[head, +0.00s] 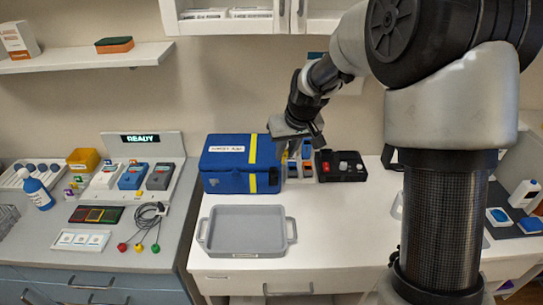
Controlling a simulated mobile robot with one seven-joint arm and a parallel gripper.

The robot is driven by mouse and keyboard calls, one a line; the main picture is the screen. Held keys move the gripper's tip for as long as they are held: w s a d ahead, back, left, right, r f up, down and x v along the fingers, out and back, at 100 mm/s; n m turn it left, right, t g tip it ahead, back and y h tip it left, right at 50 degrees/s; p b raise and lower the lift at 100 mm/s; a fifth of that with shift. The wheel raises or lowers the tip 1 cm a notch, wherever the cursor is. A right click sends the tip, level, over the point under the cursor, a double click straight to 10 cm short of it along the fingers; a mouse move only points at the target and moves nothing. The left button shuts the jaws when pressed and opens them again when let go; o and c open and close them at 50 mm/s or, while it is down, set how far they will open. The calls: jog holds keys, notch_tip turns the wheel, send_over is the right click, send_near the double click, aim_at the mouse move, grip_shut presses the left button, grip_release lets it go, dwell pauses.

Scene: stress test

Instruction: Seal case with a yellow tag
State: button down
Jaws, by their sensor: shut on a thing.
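The blue case (225,160) stands closed on the white counter, with a white label and yellow bands on its top and front. My gripper (294,150) is just right of the case's upper right edge and points downward. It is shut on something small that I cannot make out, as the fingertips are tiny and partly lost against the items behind. I cannot pick out a separate yellow tag. A holder with blue and orange items (293,168) stands right of the case, partly behind my gripper.
An empty grey tray (243,250) lies in front of the case. A black box (341,165) with small items stands to the right. The left bench holds a READY display (139,138), a yellow bin (83,160) and coiled cables (148,213).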

jog(key=shift+n, duration=0.4)
jog(key=shift+w+a+f+b, duration=0.4)
jog(key=shift+a+f+b, duration=0.05)
jog(key=shift+f, duration=0.2)
jog(key=shift+w+a+f+b, duration=0.35)
jog(key=shift+a+f+b, duration=0.15)
jog(key=shift+f, duration=0.2)
jog(key=shift+w+a+f+b, duration=0.4)
jog(key=shift+a+f, duration=0.05)
jog(key=shift+f, duration=0.2)
jog(key=shift+f+b, duration=1.25)
jog(key=shift+f, duration=0.2)
jog(key=c, duration=1.6)
grip_release()
jog(key=shift+o, duration=0.2)
jog(key=shift+r, duration=0.1)
jog(key=v, duration=1.7)
jog(key=shift+s+p, duration=0.2)
jog(key=shift+p, duration=0.15)
jog(key=shift+a+r, duration=0.1)
jog(key=shift+a, duration=0.05)
